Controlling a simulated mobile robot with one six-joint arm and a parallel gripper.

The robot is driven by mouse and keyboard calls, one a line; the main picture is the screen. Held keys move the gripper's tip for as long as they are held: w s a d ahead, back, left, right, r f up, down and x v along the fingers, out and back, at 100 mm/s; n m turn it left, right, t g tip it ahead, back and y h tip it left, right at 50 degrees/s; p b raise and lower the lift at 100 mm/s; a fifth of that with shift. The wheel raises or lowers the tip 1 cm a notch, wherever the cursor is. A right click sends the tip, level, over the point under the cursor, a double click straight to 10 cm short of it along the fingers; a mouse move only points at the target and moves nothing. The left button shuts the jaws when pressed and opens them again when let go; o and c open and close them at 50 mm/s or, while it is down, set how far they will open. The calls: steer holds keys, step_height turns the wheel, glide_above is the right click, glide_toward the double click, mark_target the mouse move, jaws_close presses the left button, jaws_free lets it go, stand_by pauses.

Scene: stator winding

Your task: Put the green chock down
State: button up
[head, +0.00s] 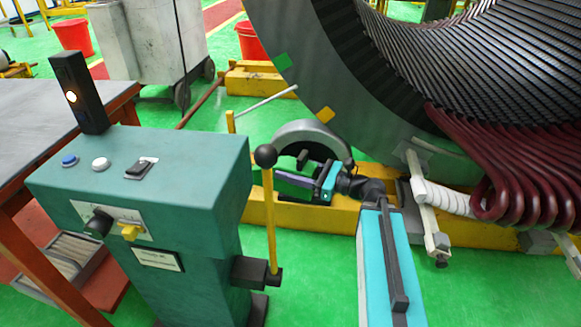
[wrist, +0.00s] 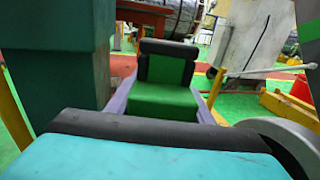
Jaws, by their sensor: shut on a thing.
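The green chock (wrist: 166,97) shows in the wrist view as a green block with dark parts around its upper end. It sits between the two purple fingers of my gripper (wrist: 160,104), which is shut on it. In the head view my gripper (head: 293,180) is low beside the yellow base beam, just right of the control pedestal.
A green control pedestal (head: 150,185) with a yellow lever (head: 269,220) stands close left of my gripper. A grey roller (head: 312,132) is beside it, on the yellow beam (head: 305,215), under the big stator ring (head: 345,100). Green floor (head: 320,270) is open in front.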

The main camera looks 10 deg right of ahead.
mark_target(290, 163)
step_height(290, 163, up, 17)
steer(key=p, duration=2)
steer(key=shift+r+p, duration=0.2)
steer(key=shift+p, duration=0.2)
steer(key=shift+d, duration=0.1)
